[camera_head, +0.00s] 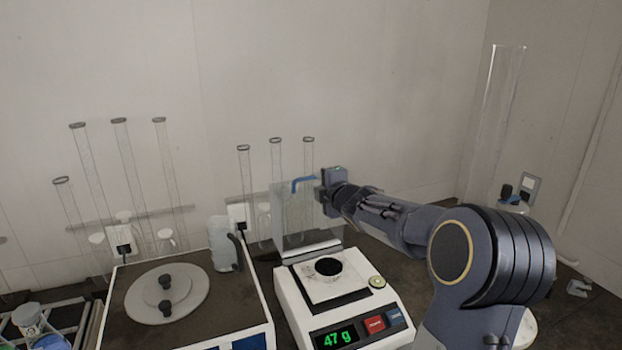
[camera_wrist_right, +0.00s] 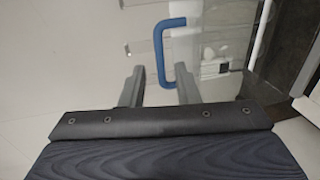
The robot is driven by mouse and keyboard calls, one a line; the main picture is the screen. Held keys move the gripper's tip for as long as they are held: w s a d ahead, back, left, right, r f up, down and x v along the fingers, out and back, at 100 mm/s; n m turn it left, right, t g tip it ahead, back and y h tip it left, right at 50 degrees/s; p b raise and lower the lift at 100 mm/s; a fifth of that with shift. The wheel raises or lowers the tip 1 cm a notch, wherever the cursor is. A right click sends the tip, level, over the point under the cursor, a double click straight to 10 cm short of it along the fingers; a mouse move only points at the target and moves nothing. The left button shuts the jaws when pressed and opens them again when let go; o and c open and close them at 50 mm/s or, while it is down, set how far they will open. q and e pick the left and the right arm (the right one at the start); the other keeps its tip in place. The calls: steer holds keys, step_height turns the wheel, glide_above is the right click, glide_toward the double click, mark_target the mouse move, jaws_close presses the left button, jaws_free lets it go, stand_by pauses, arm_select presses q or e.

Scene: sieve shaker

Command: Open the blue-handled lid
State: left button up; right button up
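The blue handle (camera_head: 303,182) sits at the top of a clear lid (camera_head: 290,222) on the white scale (camera_head: 345,312). The lid stands raised, roughly upright, at the back of the scale. My right gripper (camera_head: 323,190) is just right of the handle. In the right wrist view, the two fingers of my right gripper (camera_wrist_right: 159,74) are apart. The blue handle (camera_wrist_right: 158,50) shows between and beyond their tips; I cannot tell whether they touch it. My left gripper is out of view.
The scale's display reads 47 g, and a dark dish (camera_head: 328,267) lies on its pan. A shaker (camera_head: 245,312) with a round grey lid (camera_head: 167,293) stands left. Glass tubes (camera_head: 243,175) stand behind. A tall glass cylinder (camera_head: 495,120) stands right.

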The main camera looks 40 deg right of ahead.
mark_target(312, 179)
steer(key=p+x, duration=0.1)
steer(key=x, duration=0.5)
steer(key=shift+w+d+f, duration=0.1)
steer(key=shift+w+f, duration=0.05)
steer(key=shift+w, duration=0.15)
jaws_close()
